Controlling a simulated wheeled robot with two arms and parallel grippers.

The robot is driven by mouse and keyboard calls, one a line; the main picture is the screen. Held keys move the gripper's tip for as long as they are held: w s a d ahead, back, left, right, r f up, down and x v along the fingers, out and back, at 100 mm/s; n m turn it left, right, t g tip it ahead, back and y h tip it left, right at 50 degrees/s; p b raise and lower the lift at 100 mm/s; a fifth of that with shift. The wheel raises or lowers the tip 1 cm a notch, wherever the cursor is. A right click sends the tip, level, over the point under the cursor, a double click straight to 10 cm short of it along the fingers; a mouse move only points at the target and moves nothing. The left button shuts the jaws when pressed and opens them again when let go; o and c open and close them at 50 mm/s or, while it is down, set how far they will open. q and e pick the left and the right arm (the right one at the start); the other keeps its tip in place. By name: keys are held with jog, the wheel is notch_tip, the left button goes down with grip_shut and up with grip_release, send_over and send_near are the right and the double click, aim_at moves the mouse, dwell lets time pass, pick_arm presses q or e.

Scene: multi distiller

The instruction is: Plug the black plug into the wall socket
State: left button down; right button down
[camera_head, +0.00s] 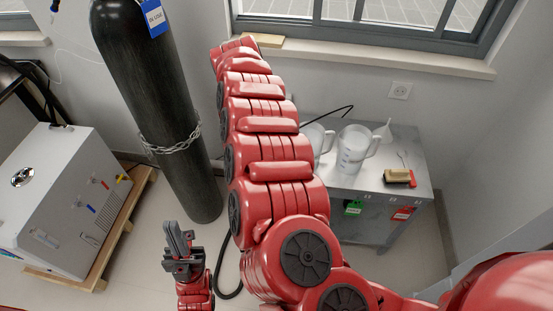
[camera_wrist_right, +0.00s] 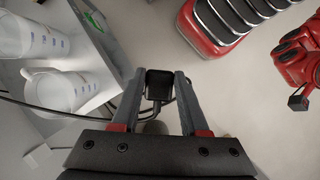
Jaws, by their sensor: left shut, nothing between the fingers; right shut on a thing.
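The black plug (camera_wrist_right: 159,84) is between the two grey fingers of my right gripper (camera_wrist_right: 160,76) in the right wrist view. The gripper is shut on it, and a black cable trails from the plug. In the head view my large red right arm hides this gripper and the plug. The white wall socket (camera_head: 400,91) is on the wall below the window, above the grey cabinet. I cannot make out the socket in the right wrist view. My left gripper (camera_head: 180,238) is shut and empty, low over the floor in front of the black cylinder.
The grey cabinet (camera_head: 346,181) holds two clear jugs (camera_head: 353,149), a funnel (camera_head: 384,130) and a brush (camera_head: 398,176). A chained black gas cylinder (camera_head: 163,100) stands left of my right arm. A grey machine (camera_head: 65,195) sits at the left. A black cable (camera_head: 226,294) loops near the floor.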

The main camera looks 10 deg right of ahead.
jog(key=w+a+f+n+t+h, duration=0.1)
jog(key=w+a+f+n, duration=0.2)
jog(key=w+f+n, duration=0.1)
jog(key=shift+a+f+n+t, duration=0.15)
jog(key=shift+f+n+t, duration=0.2)
jog(key=shift+f, duration=0.4)
jog(key=shift+w, duration=0.1)
jog(key=d+n, duration=0.1)
jog(key=n, duration=0.1)
jog(key=s+d+n+t, duration=0.1)
jog(key=n, duration=0.1)
jog(key=shift+n+t, duration=0.25)
dwell(0.6)
jog(key=shift+d, duration=0.2)
dwell(0.5)
